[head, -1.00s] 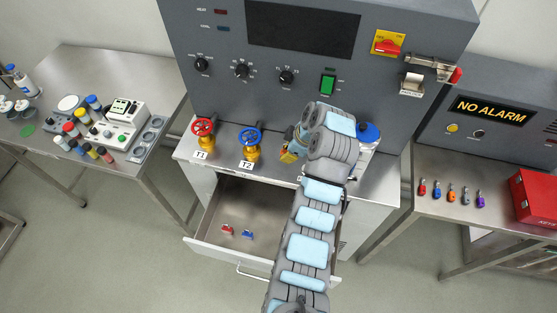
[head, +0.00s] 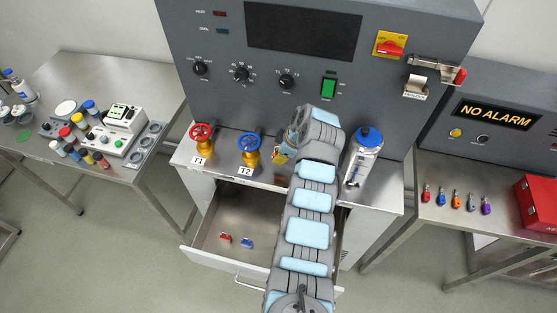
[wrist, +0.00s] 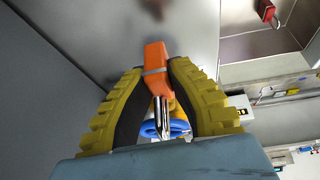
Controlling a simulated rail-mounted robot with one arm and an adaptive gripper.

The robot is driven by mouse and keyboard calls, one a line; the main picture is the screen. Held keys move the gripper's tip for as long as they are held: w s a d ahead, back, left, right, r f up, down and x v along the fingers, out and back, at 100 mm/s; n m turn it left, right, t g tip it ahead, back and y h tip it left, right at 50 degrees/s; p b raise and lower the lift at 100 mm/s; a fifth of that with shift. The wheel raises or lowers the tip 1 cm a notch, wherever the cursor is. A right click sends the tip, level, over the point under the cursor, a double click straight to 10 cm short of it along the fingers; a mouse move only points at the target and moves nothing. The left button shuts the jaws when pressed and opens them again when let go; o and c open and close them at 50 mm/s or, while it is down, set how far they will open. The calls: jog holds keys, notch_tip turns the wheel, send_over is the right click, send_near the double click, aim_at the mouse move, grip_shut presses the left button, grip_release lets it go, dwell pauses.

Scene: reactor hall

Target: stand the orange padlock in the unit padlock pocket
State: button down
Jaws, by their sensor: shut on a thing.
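In the wrist view my gripper (wrist: 160,98) has its yellow fingers shut on an orange padlock (wrist: 156,58). Its orange body points away from the camera and its metal shackle toward it. In the head view my gripper (head: 281,155) is mostly hidden behind my arm, just right of the blue T2 valve (head: 249,142); the held padlock cannot be made out there. A small pale pocket-like holder (head: 416,88) with a label I cannot read is on the grey unit's front, upper right. Another orange padlock (head: 456,201) stands in the row on the right table.
A blue-capped bottle (head: 364,158) stands on the bench right of my arm. The red T1 valve (head: 201,137) is at left. The open drawer (head: 245,215) holds a red and a blue padlock. A latch with a red end (head: 437,68) sticks out above the pocket.

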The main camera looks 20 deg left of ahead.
jog(key=shift+w+a+f, duration=0.15)
jog(key=shift+w+a+f, duration=0.1)
jog(key=shift+a+f, duration=0.05)
jog(key=shift+f, duration=1.6)
jog(key=shift+f, duration=0.25)
jog(key=c, duration=1.2)
grip_release()
jog(key=shift+r, duration=0.1)
jog(key=shift+o, duration=0.2)
jog(key=shift+r, duration=0.1)
